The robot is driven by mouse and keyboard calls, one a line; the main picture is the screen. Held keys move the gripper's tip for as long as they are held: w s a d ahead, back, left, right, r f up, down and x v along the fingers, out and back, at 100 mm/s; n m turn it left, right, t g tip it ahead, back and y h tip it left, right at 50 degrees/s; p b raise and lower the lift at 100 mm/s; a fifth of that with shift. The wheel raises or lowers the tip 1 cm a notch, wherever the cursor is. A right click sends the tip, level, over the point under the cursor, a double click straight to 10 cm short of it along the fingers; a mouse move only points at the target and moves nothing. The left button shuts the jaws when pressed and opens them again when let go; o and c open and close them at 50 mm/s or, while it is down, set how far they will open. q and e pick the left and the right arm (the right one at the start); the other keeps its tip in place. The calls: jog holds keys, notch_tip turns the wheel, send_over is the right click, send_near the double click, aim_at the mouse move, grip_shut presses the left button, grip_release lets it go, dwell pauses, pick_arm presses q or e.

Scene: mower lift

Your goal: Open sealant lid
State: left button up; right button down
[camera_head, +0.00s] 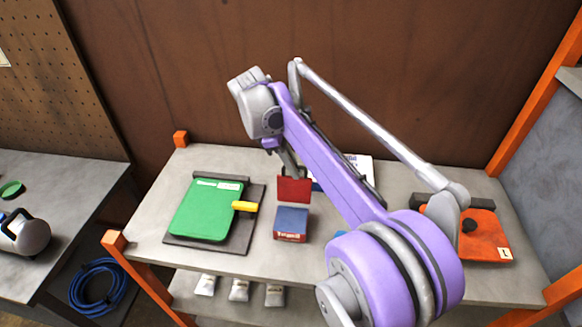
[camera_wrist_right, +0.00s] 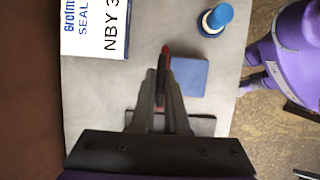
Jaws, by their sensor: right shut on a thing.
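A thin red plate (camera_head: 294,189) is held by my right gripper (camera_head: 291,172), whose fingers are shut on it; in the right wrist view its red edge (camera_wrist_right: 166,50) shows at the fingertips. A small blue box (camera_head: 291,218) with a red lettered front stands on the grey shelf, just in front of the plate in the head view. I cannot tell whether plate and box are joined. A white box (camera_wrist_right: 95,30) lettered "SEAL" shows in the right wrist view; in the head view my arm partly covers a white item (camera_head: 360,166). My left gripper is out of view.
A green case (camera_head: 206,212) with a yellow tab (camera_head: 245,206) lies on a dark mat at left. An orange case (camera_head: 484,236) lies at right. A blue-capped bottle (camera_wrist_right: 215,20) stands near the shelf edge. Small white tubes (camera_head: 239,290) sit on the lower shelf.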

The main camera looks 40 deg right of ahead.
jog(key=shift+w+d+f, duration=0.1)
jog(key=shift+w+d, duration=0.1)
dwell(0.4)
jog(key=c, duration=0.9)
grip_release()
jog(key=shift+a, duration=0.1)
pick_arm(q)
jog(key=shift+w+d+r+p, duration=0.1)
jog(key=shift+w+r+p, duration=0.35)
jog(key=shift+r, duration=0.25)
pick_arm(e)
jog(key=v, duration=1.1)
jog(key=shift+s, duration=0.1)
